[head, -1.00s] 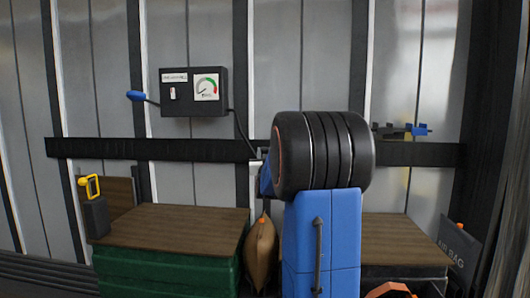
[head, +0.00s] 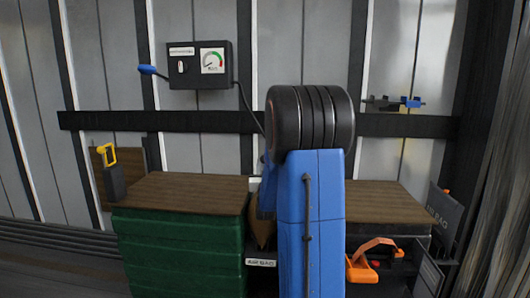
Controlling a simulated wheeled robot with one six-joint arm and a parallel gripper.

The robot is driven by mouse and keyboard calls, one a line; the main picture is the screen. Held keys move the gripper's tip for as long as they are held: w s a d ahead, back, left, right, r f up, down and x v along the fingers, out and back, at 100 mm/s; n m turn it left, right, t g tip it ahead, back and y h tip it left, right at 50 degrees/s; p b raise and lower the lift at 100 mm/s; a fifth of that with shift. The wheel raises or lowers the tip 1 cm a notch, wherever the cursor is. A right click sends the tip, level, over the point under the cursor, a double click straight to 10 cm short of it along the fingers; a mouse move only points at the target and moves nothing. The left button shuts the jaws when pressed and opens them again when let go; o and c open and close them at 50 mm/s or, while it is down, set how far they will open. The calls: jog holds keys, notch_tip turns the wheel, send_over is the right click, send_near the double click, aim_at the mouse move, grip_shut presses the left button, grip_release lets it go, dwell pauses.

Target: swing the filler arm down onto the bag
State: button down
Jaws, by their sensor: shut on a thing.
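The brown bag (head: 261,240) is in the gap between two wood-topped stacks, mostly hidden behind my blue arm. Only a narrow strip of it shows. A black gauge box (head: 200,65) hangs on the wall, with a blue-tipped lever (head: 148,69) on its left. A black hose (head: 246,108) runs from its right side down behind my arm. I cannot make out the filler arm; the hose's lower end is hidden. My gripper is hidden behind my own arm, so its hold and its contact with the bag do not show.
Another wooden top (head: 385,203) is right. An orange-handled tool (head: 372,255) sits low right, near dark AIR BAG packs (head: 445,213). A blue-ended fitting (head: 410,103) is on the wall.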

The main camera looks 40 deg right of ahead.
jog(key=f, duration=0.5)
jog(key=shift+s+a+f, duration=0.15)
jog(key=shift+s+a, duration=0.1)
jog(key=c, duration=1.4)
grip_release()
jog(key=shift+r, duration=0.2)
